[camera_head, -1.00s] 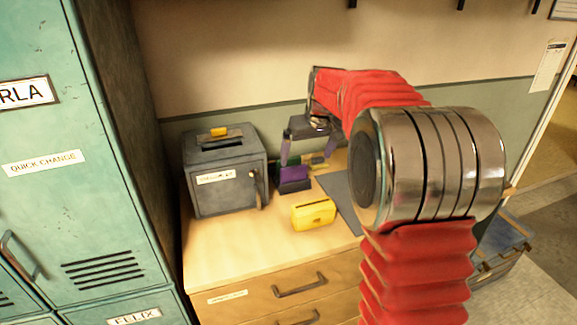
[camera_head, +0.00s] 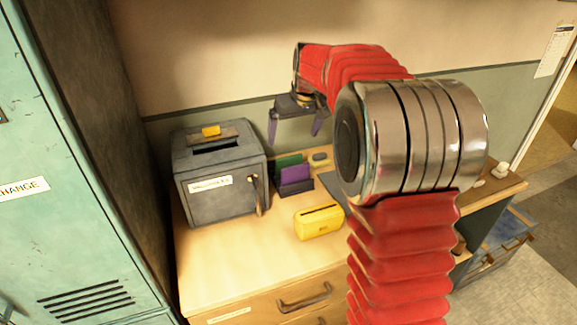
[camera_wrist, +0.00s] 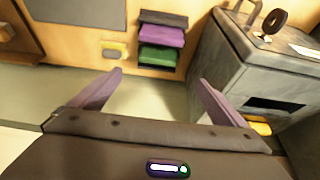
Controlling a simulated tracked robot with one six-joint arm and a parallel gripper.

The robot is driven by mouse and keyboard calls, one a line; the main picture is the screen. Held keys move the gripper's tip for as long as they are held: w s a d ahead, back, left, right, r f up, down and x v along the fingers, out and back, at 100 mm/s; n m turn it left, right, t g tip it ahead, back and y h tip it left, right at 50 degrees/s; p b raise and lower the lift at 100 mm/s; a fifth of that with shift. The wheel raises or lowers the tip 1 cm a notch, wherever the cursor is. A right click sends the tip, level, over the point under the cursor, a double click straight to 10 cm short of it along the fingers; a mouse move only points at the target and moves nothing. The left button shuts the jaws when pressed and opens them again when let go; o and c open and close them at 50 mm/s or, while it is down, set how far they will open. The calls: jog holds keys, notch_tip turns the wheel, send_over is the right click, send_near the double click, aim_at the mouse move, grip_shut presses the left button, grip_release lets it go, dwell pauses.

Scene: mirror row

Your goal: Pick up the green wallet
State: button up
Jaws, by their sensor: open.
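The green wallet (camera_head: 288,162) stands behind a purple wallet (camera_head: 296,176) in a small dark holder (camera_head: 297,189) on the wooden desktop. In the wrist view, the green wallet (camera_wrist: 158,57) lies just beyond my fingertips, with the purple wallet (camera_wrist: 162,36) and the dark holder (camera_wrist: 163,18) past it. My gripper (camera_head: 295,134) is open and empty, above the holder in the head view. Its two purple fingers also show in the wrist view (camera_wrist: 160,80), spread to either side of the green wallet. The wallet's lower part is hidden in the head view.
A grey box (camera_head: 222,190) with a yellow item (camera_head: 211,131) on top stands left of the holder. A yellow slotted box (camera_head: 319,221) sits in front. A small yellow-and-grey object (camera_head: 320,160) lies right of the holder. The wall is close behind.

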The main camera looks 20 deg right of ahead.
aim_at(289, 157)
jog(key=shift+d, duration=0.1)
jog(key=shift+x, duration=4.25)
jog(key=shift+x, duration=2.65)
jog(key=shift+d, duration=0.15)
jog(key=shift+r, duration=0.1)
jog(key=shift+c, duration=0.3)
jog(key=c, duration=1.1)
notch_tip(289, 157, up, 10)
